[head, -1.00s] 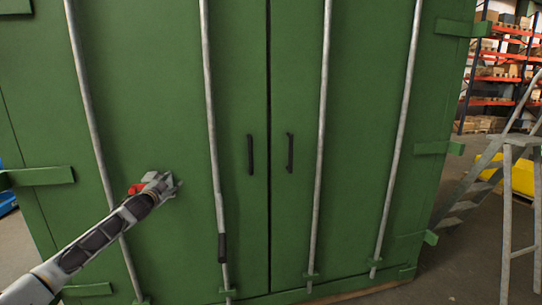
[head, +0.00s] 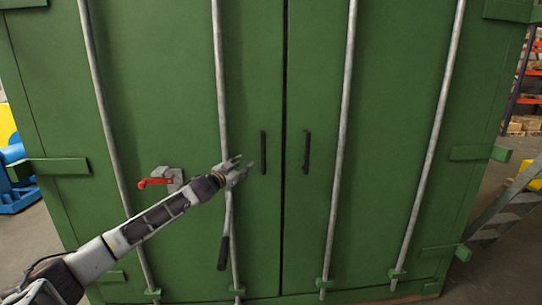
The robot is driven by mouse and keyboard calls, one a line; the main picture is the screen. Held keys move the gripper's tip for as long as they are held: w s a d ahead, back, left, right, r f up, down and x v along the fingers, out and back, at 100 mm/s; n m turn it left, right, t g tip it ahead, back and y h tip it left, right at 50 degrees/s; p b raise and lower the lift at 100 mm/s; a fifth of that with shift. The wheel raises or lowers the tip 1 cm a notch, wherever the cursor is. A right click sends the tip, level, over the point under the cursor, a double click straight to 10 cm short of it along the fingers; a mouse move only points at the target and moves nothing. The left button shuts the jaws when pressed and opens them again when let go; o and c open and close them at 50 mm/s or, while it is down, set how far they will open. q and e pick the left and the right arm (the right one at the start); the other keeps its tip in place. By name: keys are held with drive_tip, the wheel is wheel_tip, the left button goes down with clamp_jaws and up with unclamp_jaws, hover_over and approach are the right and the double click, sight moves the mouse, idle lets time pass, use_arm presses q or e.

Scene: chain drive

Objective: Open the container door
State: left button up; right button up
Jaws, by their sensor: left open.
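The green container door has two leaves, a left leaf (head: 165,110) and a right leaf (head: 390,130), with a dark seam between them that looks closed. A black handle (head: 263,152) is on the left leaf and another black handle (head: 306,151) on the right leaf. A red lever (head: 154,183) on a grey latch plate is on the left leaf. A black-gripped lever (head: 223,252) hangs down from the second rod (head: 219,80). My left gripper (head: 246,169) is open, its fingers pointing at the left black handle, a little short of it. My right gripper is out of view.
Several vertical grey rods run along the door. Green hinge blocks (head: 480,153) stick out at both sides. A metal ladder (head: 507,208) stands at the right, with shelving behind. A blue object (head: 14,183) is on the floor at the left.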

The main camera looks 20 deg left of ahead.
use_arm(q)
drive_tip(key=shift+w+d+n, duration=0.1)
drive_tip(key=shift+d+n, duration=0.2)
drive_tip(key=shift+n, duration=0.7)
drive_tip(key=shift+w+d+n, duration=0.1)
drive_tip(key=shift+d+n, duration=0.2)
drive_tip(key=shift+n, duration=0.7)
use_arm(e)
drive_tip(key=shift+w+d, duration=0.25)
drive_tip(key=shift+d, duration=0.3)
use_arm(q)
drive_tip(key=shift+r, duration=0.1)
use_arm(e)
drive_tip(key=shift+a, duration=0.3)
